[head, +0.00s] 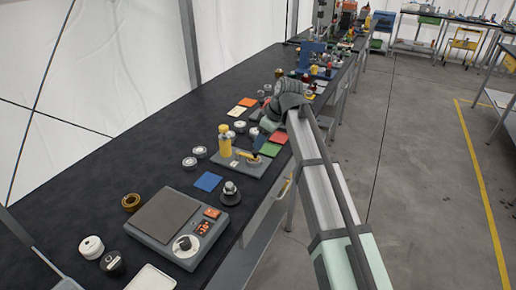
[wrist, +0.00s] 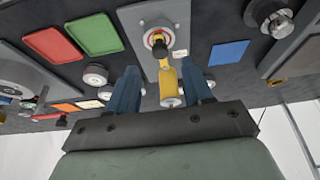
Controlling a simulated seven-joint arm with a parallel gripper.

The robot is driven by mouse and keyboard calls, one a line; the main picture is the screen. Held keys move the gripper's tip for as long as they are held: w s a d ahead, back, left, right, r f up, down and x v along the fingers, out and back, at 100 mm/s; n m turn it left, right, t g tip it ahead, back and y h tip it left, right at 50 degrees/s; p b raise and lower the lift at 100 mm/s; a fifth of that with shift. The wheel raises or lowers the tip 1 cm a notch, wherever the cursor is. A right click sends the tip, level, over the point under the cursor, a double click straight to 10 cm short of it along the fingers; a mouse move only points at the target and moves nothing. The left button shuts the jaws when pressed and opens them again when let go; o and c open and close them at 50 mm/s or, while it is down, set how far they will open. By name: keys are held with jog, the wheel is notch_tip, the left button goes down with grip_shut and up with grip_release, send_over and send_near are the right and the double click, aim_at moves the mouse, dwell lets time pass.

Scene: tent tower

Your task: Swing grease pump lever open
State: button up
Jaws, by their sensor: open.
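The grease pump is a yellow upright cylinder (head: 225,142) on a grey base plate (head: 240,165). A dark and yellow lever-like part (head: 257,147) sits on the right of the plate. In the wrist view the yellow part of the pump (wrist: 168,82) shows between my fingers, with the grey plate (wrist: 150,14) and a red-ringed round fitting beyond it. My gripper (wrist: 160,70) is open, its two blue fingers apart on either side of the yellow part. I cannot tell whether they touch it. In the head view my arm hides most of the gripper.
Green and red squares (head: 278,138) lie right of the pump, and a blue square (head: 208,181) lies nearer. Several small round pieces stand left of the plate. A grey scale-like device (head: 165,215) and a knob on a dark disc (head: 230,194) are nearer the camera.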

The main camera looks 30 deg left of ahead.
jog(key=shift+x, duration=2.5)
jog(key=shift+c, duration=0.4)
grip_shut()
